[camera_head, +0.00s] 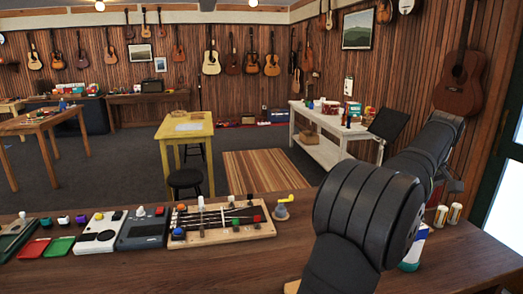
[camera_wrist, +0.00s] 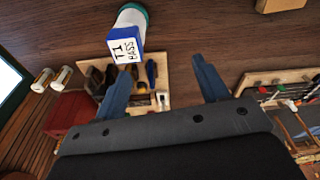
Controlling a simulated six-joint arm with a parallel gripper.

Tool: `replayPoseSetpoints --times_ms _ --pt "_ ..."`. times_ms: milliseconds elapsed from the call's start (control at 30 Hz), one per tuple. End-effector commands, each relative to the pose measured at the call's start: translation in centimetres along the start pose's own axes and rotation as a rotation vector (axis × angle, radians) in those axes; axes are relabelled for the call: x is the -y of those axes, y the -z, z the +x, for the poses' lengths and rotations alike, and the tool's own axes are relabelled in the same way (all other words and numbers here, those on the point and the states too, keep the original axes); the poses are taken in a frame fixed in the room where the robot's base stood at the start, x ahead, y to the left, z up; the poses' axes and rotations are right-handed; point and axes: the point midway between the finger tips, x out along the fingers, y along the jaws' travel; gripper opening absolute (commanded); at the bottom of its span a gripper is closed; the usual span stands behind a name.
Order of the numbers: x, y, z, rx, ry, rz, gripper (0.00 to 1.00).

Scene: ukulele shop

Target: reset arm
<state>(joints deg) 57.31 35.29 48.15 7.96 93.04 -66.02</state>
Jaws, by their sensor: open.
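My arm rises from the wooden counter (camera_head: 230,280) at the right of the head view and bends to the right. My gripper (camera_head: 455,186) is partly hidden behind the arm there. In the wrist view my gripper (camera_wrist: 162,85) is open, with its two blue-grey fingers spread apart. Nothing shows clamped between them.
A wooden tool holder (camera_wrist: 150,85) lies beyond the fingers. Two small cans (camera_head: 448,215) stand at the counter's right. A board with coloured knobs (camera_head: 225,222), pedals (camera_head: 97,235), and red and green trays (camera_head: 60,247) occupy the left. The front counter is clear.

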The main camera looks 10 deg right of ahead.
Motion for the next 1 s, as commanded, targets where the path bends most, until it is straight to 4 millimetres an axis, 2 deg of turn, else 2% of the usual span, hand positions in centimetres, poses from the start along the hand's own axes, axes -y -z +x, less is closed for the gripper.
replayPoseSetpoints --times_ms 33,400,1000 --pt "0.6 1.0 0.2 0.0 0.003 -0.017 0.67" --pt "4.7 6.9 2.0 0.0 0.018 -0.118 0.67" --pt "12.8 15.3 4.6 0.0 0.044 -0.284 0.67"
